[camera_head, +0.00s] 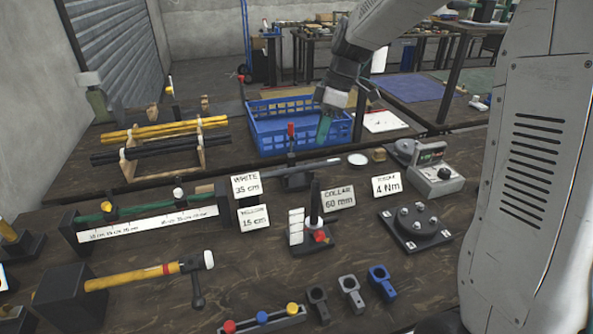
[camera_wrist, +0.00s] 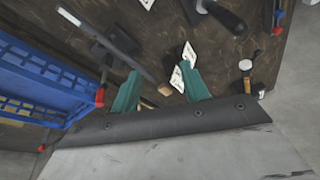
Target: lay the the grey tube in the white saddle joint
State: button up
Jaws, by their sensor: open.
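A long grey tube (camera_head: 322,164) lies at the back middle of the bench, passing by a dark stand with a red-topped post. It also shows in the wrist view (camera_wrist: 108,38), slanting toward my gripper's left finger. My gripper (camera_head: 325,128) is above the blue crate's front right corner, apart from the tube. In the wrist view its green fingers (camera_wrist: 160,90) are spread and empty. A small white-topped fitting (camera_head: 178,193) sits on the green bar of the ruler fixture at left, beside a yellow-topped one; I cannot tell surely that it is the white saddle joint.
A blue crate (camera_head: 285,138) stands behind the tube. A rack (camera_head: 160,145) holds yellow and black tubes. Label cards (camera_head: 338,198) and a torque unit (camera_head: 435,178) stand at middle right. Loose joints (camera_head: 350,291) lie in front.

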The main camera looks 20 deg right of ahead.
aim_at(298, 167)
jog(key=w+f+n, duration=0.1)
jog(key=w+f, duration=0.2)
jog(key=w+d+f+n, duration=0.1)
jog(key=w+f+n, duration=0.1)
jog(key=w+f, duration=0.2)
jog(key=w+f+n+y, duration=0.1)
jog(key=w+f, duration=0.2)
jog(key=shift+w+d+f+n, duration=0.2)
jog(key=shift+w+d+n, duration=0.1)
jog(key=shift+w+d, duration=0.05)
jog(key=x, duration=0.2)
jog(key=shift+w+f, duration=0.25)
jog(key=x, duration=0.5)
jog(key=shift+a+f, duration=0.15)
jog(key=shift+a, duration=0.4)
grip_shut()
